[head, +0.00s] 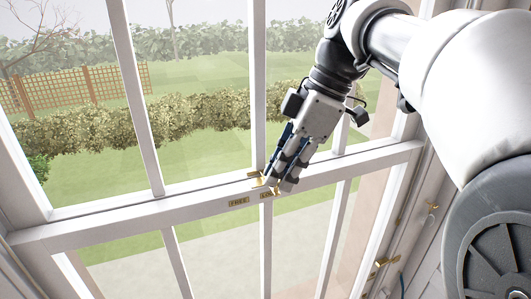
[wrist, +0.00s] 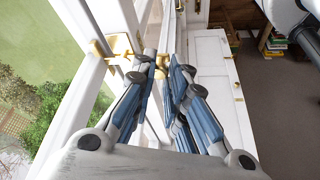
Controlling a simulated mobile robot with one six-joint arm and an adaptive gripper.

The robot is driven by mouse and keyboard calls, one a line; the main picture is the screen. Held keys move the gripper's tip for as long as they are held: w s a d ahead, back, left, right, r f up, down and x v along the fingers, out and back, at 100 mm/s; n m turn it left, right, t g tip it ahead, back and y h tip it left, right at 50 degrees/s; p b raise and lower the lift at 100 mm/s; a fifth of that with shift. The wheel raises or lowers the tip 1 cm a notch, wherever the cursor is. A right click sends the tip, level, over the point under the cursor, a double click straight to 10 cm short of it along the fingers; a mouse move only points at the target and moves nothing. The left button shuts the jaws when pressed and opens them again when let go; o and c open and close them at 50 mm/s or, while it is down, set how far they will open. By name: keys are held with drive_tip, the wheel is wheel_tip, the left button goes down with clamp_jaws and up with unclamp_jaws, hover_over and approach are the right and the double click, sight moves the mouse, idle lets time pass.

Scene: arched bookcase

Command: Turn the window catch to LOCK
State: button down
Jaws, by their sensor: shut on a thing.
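The brass window catch (head: 257,174) sits on the white meeting rail of the window in the head view. Its brass base (wrist: 120,44) also shows in the wrist view, with a brass part between my fingertips. My gripper (head: 277,186) reaches down to the rail from the upper right and is shut on the catch; its fingers (wrist: 164,66) hide part of it. A brass plate marked FREE (head: 238,201) is on the rail's front, left of the fingers. A second brass plate (head: 266,194) is just below the fingertips, partly covered, so its word is unclear.
The white rail (head: 140,220) and upright glazing bars surround my gripper. Brass fittings (head: 381,263) are on the frame at lower right. Lawn and hedge lie outside the glass. The wrist view shows white cupboard doors (wrist: 212,60) and dark floor (wrist: 275,95) at right.

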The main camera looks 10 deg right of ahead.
drive_tip(key=shift+f, duration=0.1)
drive_tip(key=c, duration=1.5)
unclamp_jaws()
drive_tip(key=shift+c, duration=0.2)
drive_tip(key=v, duration=0.7)
drive_tip(key=shift+r, duration=0.3)
drive_tip(key=shift+s, duration=0.1)
